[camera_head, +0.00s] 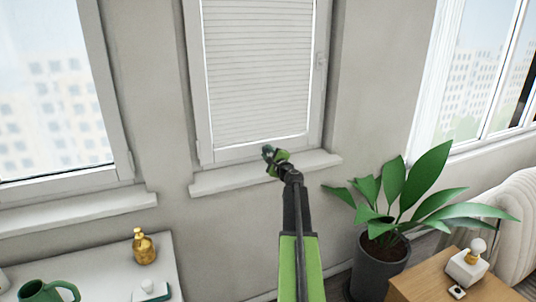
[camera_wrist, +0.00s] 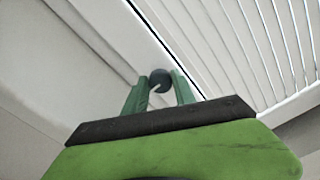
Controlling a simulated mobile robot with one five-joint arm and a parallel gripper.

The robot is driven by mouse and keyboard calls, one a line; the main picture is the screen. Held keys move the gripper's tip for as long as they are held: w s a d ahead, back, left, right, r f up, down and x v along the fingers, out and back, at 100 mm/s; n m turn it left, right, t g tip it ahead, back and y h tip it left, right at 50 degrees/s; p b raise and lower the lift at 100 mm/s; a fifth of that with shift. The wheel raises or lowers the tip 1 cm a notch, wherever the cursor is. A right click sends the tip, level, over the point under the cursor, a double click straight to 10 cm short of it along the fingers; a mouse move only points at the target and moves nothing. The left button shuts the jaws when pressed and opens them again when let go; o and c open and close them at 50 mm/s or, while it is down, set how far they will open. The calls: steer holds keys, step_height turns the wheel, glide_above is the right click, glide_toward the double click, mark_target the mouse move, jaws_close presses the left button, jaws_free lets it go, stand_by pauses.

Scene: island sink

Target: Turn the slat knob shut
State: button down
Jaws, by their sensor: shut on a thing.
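The slat knob is a small dark round knob (camera_wrist: 160,79) at the frame edge of the slatted blind, between my fingertips in the wrist view. My gripper (camera_wrist: 160,88) is shut on it, with one green finger on each side. In the head view my gripper (camera_head: 274,158) is at the lower edge of the blind window, just above the sill, and it hides the knob. The white slatted blind (camera_head: 257,70) fills the middle window. In the wrist view the slats (camera_wrist: 235,45) show thin dark gaps between them.
The window sill (camera_head: 225,180) lies just below my gripper. At the lower left, a white counter (camera_head: 105,262) holds a gold bottle (camera_head: 143,247) and a green mug (camera_head: 45,291).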

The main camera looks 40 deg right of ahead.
steer(key=c, duration=1)
jaws_free()
steer(key=v, duration=1.7)
steer(key=shift+s+a, duration=0.1)
steer(key=shift+s, duration=0.1)
